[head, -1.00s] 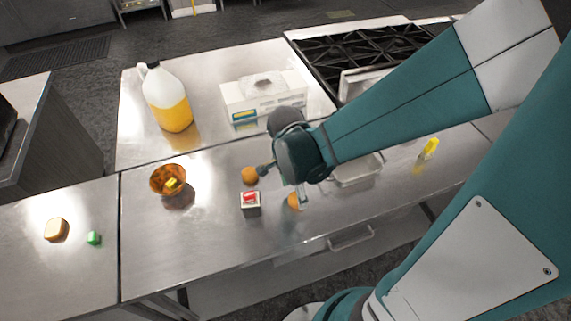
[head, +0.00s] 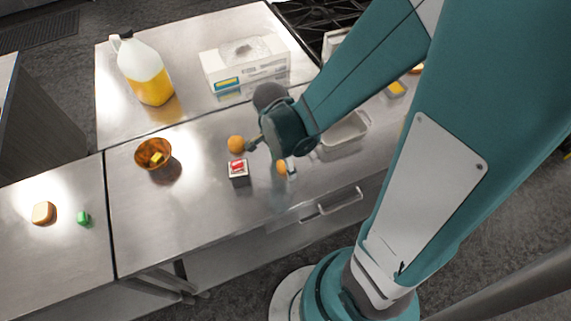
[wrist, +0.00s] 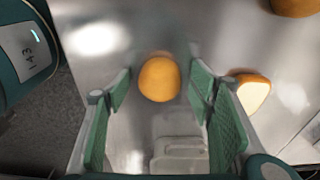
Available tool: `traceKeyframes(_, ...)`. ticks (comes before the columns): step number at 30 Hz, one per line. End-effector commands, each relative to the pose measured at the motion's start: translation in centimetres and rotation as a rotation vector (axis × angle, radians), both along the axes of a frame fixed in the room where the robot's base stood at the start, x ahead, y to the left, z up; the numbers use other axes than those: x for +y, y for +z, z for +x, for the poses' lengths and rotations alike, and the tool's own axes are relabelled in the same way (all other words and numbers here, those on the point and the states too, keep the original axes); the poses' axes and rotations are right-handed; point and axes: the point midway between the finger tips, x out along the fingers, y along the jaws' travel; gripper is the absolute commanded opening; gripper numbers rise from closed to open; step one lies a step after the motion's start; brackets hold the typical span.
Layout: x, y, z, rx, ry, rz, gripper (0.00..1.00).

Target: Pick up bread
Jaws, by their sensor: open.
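A tan block with a browner rim, which looks like bread (head: 43,213), lies on the left counter in the head view, well away from my gripper (head: 268,160). My gripper is open and low over the middle counter. In the wrist view, a round orange-brown thing (wrist: 159,79) lies between the spread fingers, with no visible contact. A piece with brown crust and a pale face (wrist: 252,92) lies outside the right finger. I cannot tell whether either is bread. The head view shows an orange ball (head: 236,144) and an orange-brown piece (head: 282,167) by the fingers.
A small red-topped box (head: 239,173) stands near my gripper. An amber bowl (head: 153,154) holding a yellow piece, a jug (head: 150,75), a white box (head: 243,66) and a metal tray (head: 345,135) are around. A green thing (head: 84,219) lies on the left counter.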

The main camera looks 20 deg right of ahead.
Motion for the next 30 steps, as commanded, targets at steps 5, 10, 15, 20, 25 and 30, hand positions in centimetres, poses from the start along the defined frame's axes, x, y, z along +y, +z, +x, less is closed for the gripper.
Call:
traceKeyframes(5, 0.00, 0.00, 0.00, 0.000, 0.000, 0.000, 0.54)
traceKeyframes(10, 0.00, 0.00, 0.00, 0.000, 0.000, 0.000, 0.34)
traceKeyframes(15, 0.00, 0.00, 0.00, 0.000, 0.000, 0.000, 0.24)
traceKeyframes(20, 0.00, 0.00, 0.00, 0.000, 0.000, 0.000, 0.24)
traceKeyframes(25, 0.00, 0.15, -0.01, 0.000, 0.000, 0.000, 0.24)
traceKeyframes(30, 0.01, 0.71, 0.00, 0.000, 0.000, 0.000, 0.24)
